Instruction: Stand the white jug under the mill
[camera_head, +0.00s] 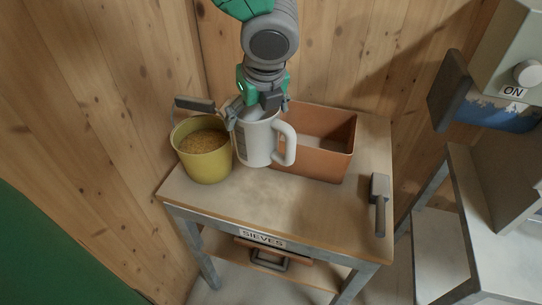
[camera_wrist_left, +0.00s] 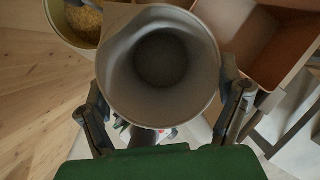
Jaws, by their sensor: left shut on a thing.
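The white jug (camera_head: 254,146) is upright, with its handle on the right, in the middle of the head view. My left gripper (camera_head: 256,108) is shut on the jug near its rim, from above. In the left wrist view the jug (camera_wrist_left: 207,60) shows from above with its round mouth open and an empty-looking inside, between the gripper's fingers (camera_wrist_left: 164,92). I cannot tell whether its base touches the table. A grey machine (camera_head: 513,55) with an ON label and a round knob, seemingly the mill, is at the far right, partly cut off. My right gripper is not in view.
A yellow pail (camera_head: 207,165) of grain stands left of the jug on the small table (camera_head: 270,204). An orange-brown box (camera_head: 312,165) is behind and right of it. A grey-handled tool (camera_head: 380,203) lies at the right edge. The table's front is clear. Wooden walls stand behind.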

